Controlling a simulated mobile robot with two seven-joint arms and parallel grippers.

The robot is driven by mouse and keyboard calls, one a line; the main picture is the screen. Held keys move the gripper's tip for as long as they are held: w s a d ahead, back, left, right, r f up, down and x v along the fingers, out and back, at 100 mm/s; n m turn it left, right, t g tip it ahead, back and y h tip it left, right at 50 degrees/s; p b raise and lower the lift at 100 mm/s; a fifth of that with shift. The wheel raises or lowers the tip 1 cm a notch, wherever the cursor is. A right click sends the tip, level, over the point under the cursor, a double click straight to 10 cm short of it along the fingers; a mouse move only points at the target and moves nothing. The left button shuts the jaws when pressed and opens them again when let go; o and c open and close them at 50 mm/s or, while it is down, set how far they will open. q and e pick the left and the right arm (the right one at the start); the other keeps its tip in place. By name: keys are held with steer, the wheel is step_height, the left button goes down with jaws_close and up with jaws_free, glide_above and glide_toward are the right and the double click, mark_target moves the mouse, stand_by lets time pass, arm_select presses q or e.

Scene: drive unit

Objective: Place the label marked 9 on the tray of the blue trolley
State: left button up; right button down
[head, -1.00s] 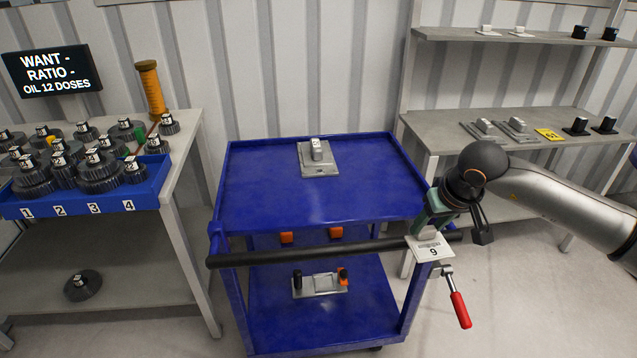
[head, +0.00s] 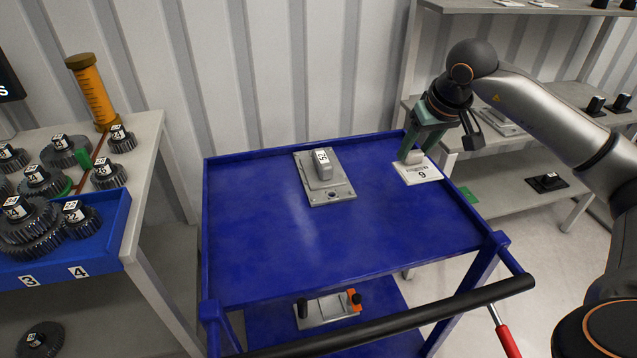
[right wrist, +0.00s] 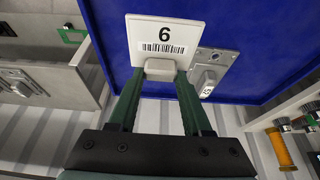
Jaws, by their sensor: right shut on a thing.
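The white label (head: 418,172) has a barcode and one figure, seen as 9 under the barcode in the head view and as 6 above it in the right wrist view (right wrist: 164,35). My right gripper (head: 412,153) is shut on the label's light grey block, which also shows in the right wrist view (right wrist: 160,68). The label lies flat at the right part of the blue trolley's top tray (head: 260,240), near its right rim; I cannot tell whether it touches the tray. My left gripper is not in view.
A grey metal plate with a block (head: 328,190) lies on the tray's back middle, left of the label. The tray's front half is bare. The black push handle (head: 420,315) crosses the front. Grey shelves (head: 500,185) stand to the right; a gear bench (head: 140,150) is left.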

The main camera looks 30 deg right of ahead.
steer(key=shift+w+a, duration=0.1)
steer(key=shift+w, duration=0.25)
steer(key=w+a+f, duration=0.1)
steer(key=a+f, duration=0.1)
steer(key=a, duration=0.2)
steer(key=w+a+f+p, duration=0.1)
steer(key=a+f, duration=0.2)
steer(key=w+a+f, duration=0.1)
steer(key=a+f, duration=0.2)
steer(key=a, duration=0.1)
steer(key=shift+w+a, duration=0.3)
steer(key=shift+a, duration=0.05)
steer(key=shift+w+a+f, duration=0.2)
steer(key=shift+a+f, duration=0.15)
steer(key=shift+f, duration=0.15)
steer(key=f, duration=0.3)
steer(key=shift+w+a+p, duration=0.1)
steer(key=shift+a+p, duration=0.3)
steer(key=shift+f, duration=0.45)
steer(key=shift+f, duration=0.1)
steer(key=shift+c, duration=1.7)
jaws_free()
